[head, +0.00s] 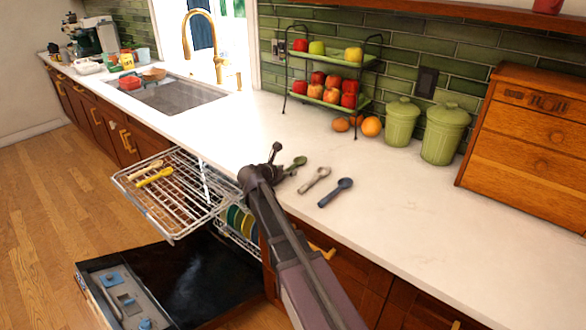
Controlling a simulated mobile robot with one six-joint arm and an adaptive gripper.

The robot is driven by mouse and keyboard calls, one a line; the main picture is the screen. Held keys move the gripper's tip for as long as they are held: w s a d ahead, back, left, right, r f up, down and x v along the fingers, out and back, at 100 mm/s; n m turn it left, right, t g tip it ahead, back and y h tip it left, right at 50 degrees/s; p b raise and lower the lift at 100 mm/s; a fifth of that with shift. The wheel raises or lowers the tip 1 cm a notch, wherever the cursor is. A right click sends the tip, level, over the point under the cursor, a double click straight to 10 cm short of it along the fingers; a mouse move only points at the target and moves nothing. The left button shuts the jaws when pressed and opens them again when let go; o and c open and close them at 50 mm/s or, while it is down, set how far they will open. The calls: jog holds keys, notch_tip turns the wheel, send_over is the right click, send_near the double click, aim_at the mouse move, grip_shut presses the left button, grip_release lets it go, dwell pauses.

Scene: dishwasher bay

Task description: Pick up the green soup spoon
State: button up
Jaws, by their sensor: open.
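The green soup spoon (298,161) lies on the white counter near its front edge, left of two other spoons. Its bowl points to the back right, and its handle end is partly hidden by my gripper. My gripper (277,160) is open, at the near left end of the spoon. I cannot tell from this view whether the fingers touch the spoon or are around its handle.
A beige spoon (315,179) and a dark blue spoon (336,192) lie close by on the counter (430,235). The pulled-out dishwasher rack (150,205) holds yellowish utensils. A fruit stand (330,90) and green canisters (443,133) stand behind. The right counter is clear.

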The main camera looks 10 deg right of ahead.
aim_at(286, 170)
grip_shut()
dwell(0.3)
jog(key=shift+r, duration=0.2)
notch_tip(286, 170, up, 3)
jog(key=p, duration=0.3)
jog(key=shift+f, duration=0.1)
jog(key=s+a+r+p, duration=0.1)
jog(key=s+a, duration=0.2)
jog(key=s, duration=0.4)
jog(key=s+a+p, duration=0.1)
jog(key=s+a, duration=0.2)
jog(key=s, duration=0.4)
jog(key=shift+s+a+r, duration=0.3)
jog(key=shift+r, duration=0.1)
